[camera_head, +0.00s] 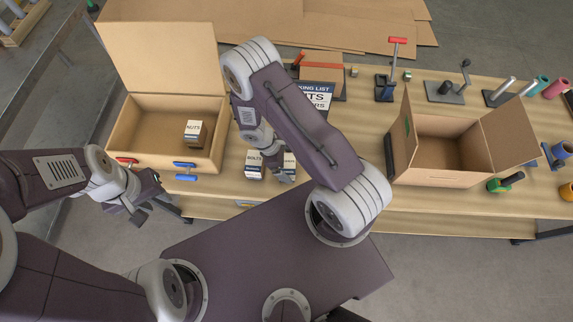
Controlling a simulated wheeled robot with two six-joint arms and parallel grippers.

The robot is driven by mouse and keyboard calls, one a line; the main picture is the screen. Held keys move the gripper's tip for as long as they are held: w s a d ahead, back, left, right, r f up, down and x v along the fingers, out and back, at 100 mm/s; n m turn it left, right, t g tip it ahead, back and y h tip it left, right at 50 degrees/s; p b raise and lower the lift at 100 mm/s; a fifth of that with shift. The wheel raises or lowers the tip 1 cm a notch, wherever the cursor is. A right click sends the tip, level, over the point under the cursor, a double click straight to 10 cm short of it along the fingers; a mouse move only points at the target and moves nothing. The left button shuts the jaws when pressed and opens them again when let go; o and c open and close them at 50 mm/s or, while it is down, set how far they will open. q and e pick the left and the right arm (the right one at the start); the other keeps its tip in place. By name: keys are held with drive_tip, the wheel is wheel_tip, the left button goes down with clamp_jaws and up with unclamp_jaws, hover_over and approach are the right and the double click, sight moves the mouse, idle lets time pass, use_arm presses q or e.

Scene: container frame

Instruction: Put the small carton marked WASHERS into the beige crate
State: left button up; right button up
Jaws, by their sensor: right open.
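The beige crate (150,154) stands at the left of the table with its lid raised; a small carton marked NUTS (193,131) is inside. Outside it, at mid-table, stand a small carton marked BOLTS (254,162) and a second small carton (290,161), whose label I cannot read because my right arm partly covers it. No WASHERS marking is readable. My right gripper (284,179) is open, pointing down at the second carton; the arm hides whether they touch. My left gripper (146,201) hangs in front of the crate, away from the cartons; its jaw gap is unclear.
A packing list sign (319,94) stands behind the cartons, partly hidden by my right arm. An open cardboard box (437,153) stands to the right. Red (127,160) and blue (185,165) handles sit at the crate's front. Clamps and rolls fill the far right.

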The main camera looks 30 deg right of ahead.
drive_tip(key=shift+s+d+f, duration=0.25)
drive_tip(key=shift+s+f, duration=0.05)
drive_tip(key=shift+f, duration=0.3)
drive_tip(key=shift+s+d+f, duration=0.2)
drive_tip(key=shift+s+f, duration=0.1)
drive_tip(key=shift+f, duration=0.3)
drive_tip(key=shift+w, duration=0.2)
drive_tip(key=c, duration=1)
drive_tip(key=shift+s, duration=0.1)
drive_tip(key=c, duration=1)
